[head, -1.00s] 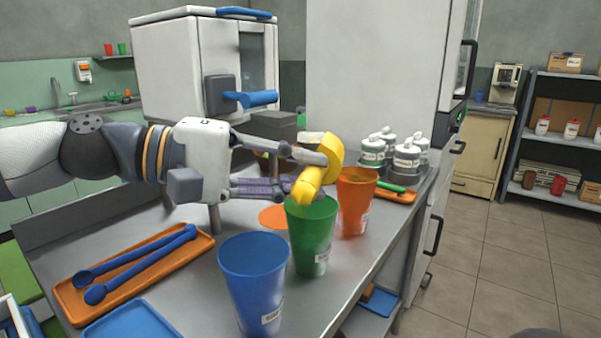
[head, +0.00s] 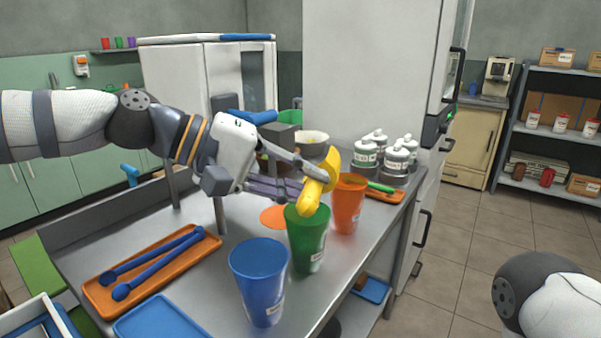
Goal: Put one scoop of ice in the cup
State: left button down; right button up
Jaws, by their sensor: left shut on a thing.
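My left gripper (head: 312,180) is shut on a yellow scoop (head: 328,178). The scoop is tilted, with its lower part over the rim of the green cup (head: 305,243). Whether it holds ice or touches the rim I cannot tell. The green cup stands upright between the blue cup (head: 259,285) in front and the orange cup (head: 347,212) behind. The insides of the cups are mostly hidden, so I see no ice. At the lower right only a part of my right arm shows, and its gripper is out of view.
An orange tray (head: 98,296) with blue long-handled spoons (head: 158,262) lies on the left of the metal counter, by a blue tray (head: 160,322). Lidded jars (head: 396,160) stand behind the cups.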

pick_arm(q)
jog(key=shift+s+d+r+y+p, duration=0.1)
jog(key=shift+r+y+p, duration=0.2)
jog(key=shift+r, duration=0.2)
jog(key=shift+f, duration=0.3)
pick_arm(e)
jog(key=shift+w+r, duration=0.65)
pick_arm(q)
jog(key=r+y+p, duration=0.1)
jog(key=r+m+y+p, duration=0.1)
jog(key=shift+s+d+r+y, duration=0.1)
jog(key=shift+d+r+y, duration=0.05)
jog(key=shift+d+y, duration=0.2)
jog(key=shift+d+f+y, duration=0.15)
jog(key=shift+f+y, duration=0.05)
jog(key=shift+y, duration=0.35)
jog(key=shift+f, duration=0.15)
pick_arm(e)
jog(key=shift+w+r+t, duration=0.8)
jog(key=shift+w+r, duration=0.35)
jog(key=shift+w, duration=0.1)
